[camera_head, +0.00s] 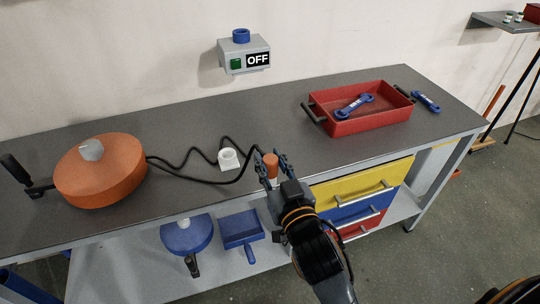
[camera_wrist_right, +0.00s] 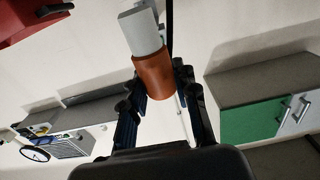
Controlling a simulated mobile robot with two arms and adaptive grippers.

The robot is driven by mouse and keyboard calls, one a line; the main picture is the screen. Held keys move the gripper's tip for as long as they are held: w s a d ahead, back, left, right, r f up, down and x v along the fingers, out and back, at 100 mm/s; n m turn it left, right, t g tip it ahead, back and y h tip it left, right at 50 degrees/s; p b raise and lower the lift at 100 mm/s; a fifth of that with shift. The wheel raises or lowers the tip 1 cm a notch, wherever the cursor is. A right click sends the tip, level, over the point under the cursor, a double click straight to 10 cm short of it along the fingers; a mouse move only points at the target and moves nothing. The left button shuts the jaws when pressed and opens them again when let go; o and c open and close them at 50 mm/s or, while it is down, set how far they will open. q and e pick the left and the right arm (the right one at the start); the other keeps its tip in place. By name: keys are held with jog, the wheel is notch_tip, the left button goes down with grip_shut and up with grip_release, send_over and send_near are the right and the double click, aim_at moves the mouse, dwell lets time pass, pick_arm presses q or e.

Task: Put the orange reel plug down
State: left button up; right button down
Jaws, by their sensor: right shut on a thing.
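The orange reel plug (camera_head: 270,163) is held upright between the fingers of my right gripper (camera_head: 272,170), over the front part of the workbench (camera_head: 180,135). In the right wrist view the plug (camera_wrist_right: 153,75) shows an orange body and a grey end, with the gripper fingers (camera_wrist_right: 158,105) on both sides of it. A black cable runs from the plug to the orange cable reel (camera_head: 105,178) at the left of the bench. I cannot tell whether the plug touches the bench top. My left gripper is not in view.
A grey OFF switch box (camera_head: 245,58) is on the wall. The bench's back middle is clear.

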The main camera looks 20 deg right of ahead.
aim_at(271, 169)
jog(key=s, duration=0.1)
jog(key=s+r, duration=0.1)
jog(key=s, duration=0.1)
jog(key=shift+a+r, duration=0.2)
jog(key=shift+a, duration=0.2)
jog(key=s+d+f, duration=0.5)
jog(key=s+f, duration=0.3)
jog(key=shift+s+d+h, duration=0.15)
jog(key=shift+d+h, duration=0.15)
jog(key=shift+d, duration=0.05)
